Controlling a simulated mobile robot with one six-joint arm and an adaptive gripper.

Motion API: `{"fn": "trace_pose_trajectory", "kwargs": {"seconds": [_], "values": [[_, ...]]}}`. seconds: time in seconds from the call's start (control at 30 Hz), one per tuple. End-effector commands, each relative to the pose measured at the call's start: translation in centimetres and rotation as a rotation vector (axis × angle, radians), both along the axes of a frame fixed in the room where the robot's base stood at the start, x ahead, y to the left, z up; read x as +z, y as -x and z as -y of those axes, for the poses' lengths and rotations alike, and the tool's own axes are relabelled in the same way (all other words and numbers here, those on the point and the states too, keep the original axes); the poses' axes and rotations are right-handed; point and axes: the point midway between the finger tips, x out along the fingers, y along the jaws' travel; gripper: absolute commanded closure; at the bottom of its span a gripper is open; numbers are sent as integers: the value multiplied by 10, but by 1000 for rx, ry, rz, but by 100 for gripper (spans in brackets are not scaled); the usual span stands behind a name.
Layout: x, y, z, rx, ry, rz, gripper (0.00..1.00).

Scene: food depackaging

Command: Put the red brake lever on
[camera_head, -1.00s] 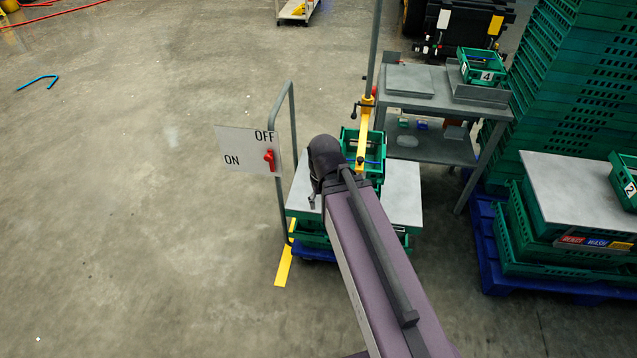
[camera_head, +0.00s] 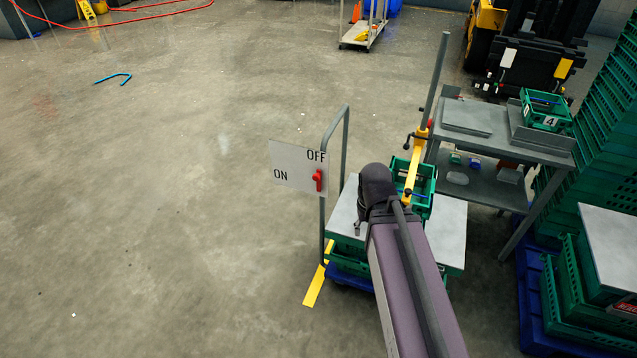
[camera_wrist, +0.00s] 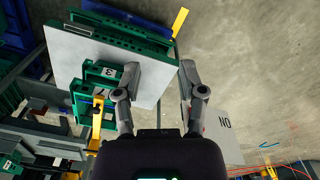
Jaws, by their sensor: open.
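The red brake lever (camera_head: 318,180) sits at the right edge of a white sign (camera_head: 290,174) marked OFF above and ON to the left. The lever stands upright, near the OFF word. The sign hangs on a grey bent-pipe handle (camera_head: 346,125) of a cart. My gripper shows in the wrist view (camera_wrist: 160,78), its two fingers spread apart with nothing between them. It is above the cart's grey top, to the right of the sign in the head view, where my arm mostly hides it. The sign also shows in the wrist view (camera_wrist: 228,140), partly behind the right finger.
The cart's grey top (camera_head: 445,240) rests on green crates, with a green crate (camera_head: 424,185) and yellow-clamped pole (camera_head: 418,160) behind. A grey shelf table (camera_head: 550,150) and tall green crate stacks (camera_head: 615,110) stand at right.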

Motion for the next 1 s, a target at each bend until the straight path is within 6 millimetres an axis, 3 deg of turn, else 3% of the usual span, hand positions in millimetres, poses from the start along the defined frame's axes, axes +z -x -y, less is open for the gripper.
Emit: {"fn": "trace_pose_trajectory", "kwargs": {"seconds": [0.03, 0.1, 0.13, 0.47, 1.0], "values": [[-1, -1, 0, -1, -3, 1, 76], [-4, -2, -1, -3, -12, 3, 97], [-5, -3, -1, -4, -18, 4, 100], [-34, -29, -13, -42, -169, 42, 100], [-79, -101, -32, -167, -581, 164, 100]]}}
